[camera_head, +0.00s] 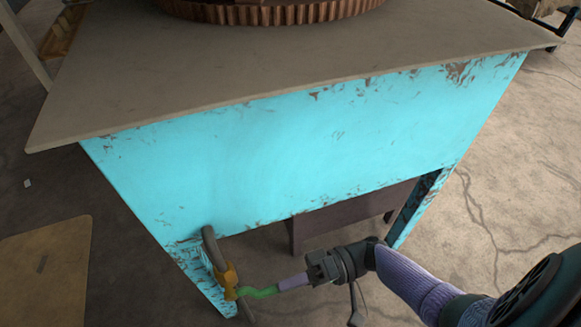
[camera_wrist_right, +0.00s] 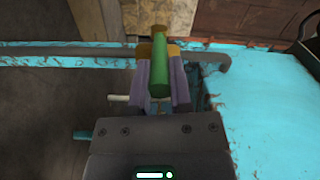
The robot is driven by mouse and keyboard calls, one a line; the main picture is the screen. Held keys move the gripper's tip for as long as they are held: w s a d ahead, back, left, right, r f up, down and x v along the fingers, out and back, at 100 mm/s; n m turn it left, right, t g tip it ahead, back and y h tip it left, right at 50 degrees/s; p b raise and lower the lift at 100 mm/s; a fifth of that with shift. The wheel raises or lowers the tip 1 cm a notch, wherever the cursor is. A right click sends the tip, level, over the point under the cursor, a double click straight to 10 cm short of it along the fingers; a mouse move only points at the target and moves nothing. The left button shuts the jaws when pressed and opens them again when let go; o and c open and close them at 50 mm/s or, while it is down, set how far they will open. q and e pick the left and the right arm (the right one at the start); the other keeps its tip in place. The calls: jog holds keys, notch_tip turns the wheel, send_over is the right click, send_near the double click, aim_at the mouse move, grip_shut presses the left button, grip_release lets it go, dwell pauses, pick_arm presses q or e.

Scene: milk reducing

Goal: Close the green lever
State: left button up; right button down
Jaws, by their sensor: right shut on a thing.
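The green lever (camera_head: 259,292) is a short bent handle beside a brass valve body (camera_head: 229,281). The valve sits on a dark pipe (camera_head: 213,247) at the lower left leg of the turquoise table. My right gripper (camera_head: 284,285) comes from the right, with its purple fingers shut on the lever's right end. In the right wrist view the green lever (camera_wrist_right: 159,76) lies between the two purple fingers of my right gripper (camera_wrist_right: 160,62), with brass showing at its far end. The fingers hide part of the lever. My left gripper is in neither view.
The turquoise table (camera_head: 300,150) with a grey top stands over the valve, its front panel peeling. A brown ridged round object (camera_head: 275,14) is on the top. A brown board (camera_head: 45,270) lies on the floor at left. The cracked floor at right is clear.

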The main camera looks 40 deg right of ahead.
jog(key=shift+a, duration=0.1)
jog(key=c, duration=0.5)
grip_release()
jog(key=shift+c, duration=0.2)
jog(key=v, duration=1)
jog(key=shift+f, duration=0.1)
